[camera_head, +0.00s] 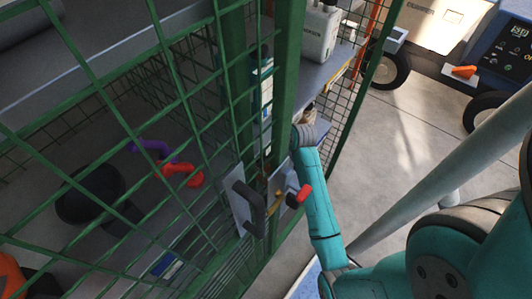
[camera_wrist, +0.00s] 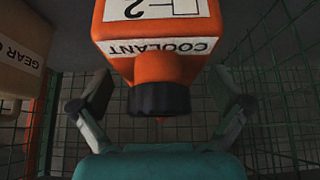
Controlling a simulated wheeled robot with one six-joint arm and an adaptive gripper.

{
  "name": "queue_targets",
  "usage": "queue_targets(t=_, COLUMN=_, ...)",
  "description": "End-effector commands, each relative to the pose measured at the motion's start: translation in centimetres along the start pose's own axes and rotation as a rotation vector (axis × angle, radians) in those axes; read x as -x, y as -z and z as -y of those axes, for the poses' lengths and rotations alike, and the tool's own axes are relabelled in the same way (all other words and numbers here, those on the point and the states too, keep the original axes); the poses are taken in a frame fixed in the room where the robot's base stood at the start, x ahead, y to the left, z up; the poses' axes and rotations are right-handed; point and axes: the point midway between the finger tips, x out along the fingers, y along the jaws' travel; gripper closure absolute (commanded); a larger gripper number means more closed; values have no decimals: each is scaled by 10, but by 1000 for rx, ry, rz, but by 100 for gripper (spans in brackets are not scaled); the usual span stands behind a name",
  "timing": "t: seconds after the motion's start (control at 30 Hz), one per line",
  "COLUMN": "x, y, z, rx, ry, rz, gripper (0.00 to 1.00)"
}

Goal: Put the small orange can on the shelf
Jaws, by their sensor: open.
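An orange can (camera_wrist: 155,68) with a white label reading COOLANT and a black cap (camera_wrist: 159,99) fills the upper middle of the wrist view. It appears upside down in that picture. My gripper (camera_wrist: 160,82) is open, with one finger on each side of the can. A gap shows between each finger and the can. I cannot tell how far the can reaches between the fingers. In the head view, my arm's end is at the green cage post, and the gripper and this can are hidden there. A grey shelf (camera_head: 322,75) shows behind the post.
White containers (camera_head: 318,32) stand on the shelf. Green mesh (camera_wrist: 275,90) and posts (camera_head: 288,75) surround the arm. A door handle (camera_head: 250,200) is close by.

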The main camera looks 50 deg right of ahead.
Motion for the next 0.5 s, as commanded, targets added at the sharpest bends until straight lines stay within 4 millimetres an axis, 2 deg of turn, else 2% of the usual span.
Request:
queue_targets(t=0.3, x=48, y=0, z=0, rx=-1, ry=-2, rz=-1, gripper=0)
queue_targets(t=0.5, x=68, y=0, z=0, rx=-1, ry=-1, rz=0, gripper=0)
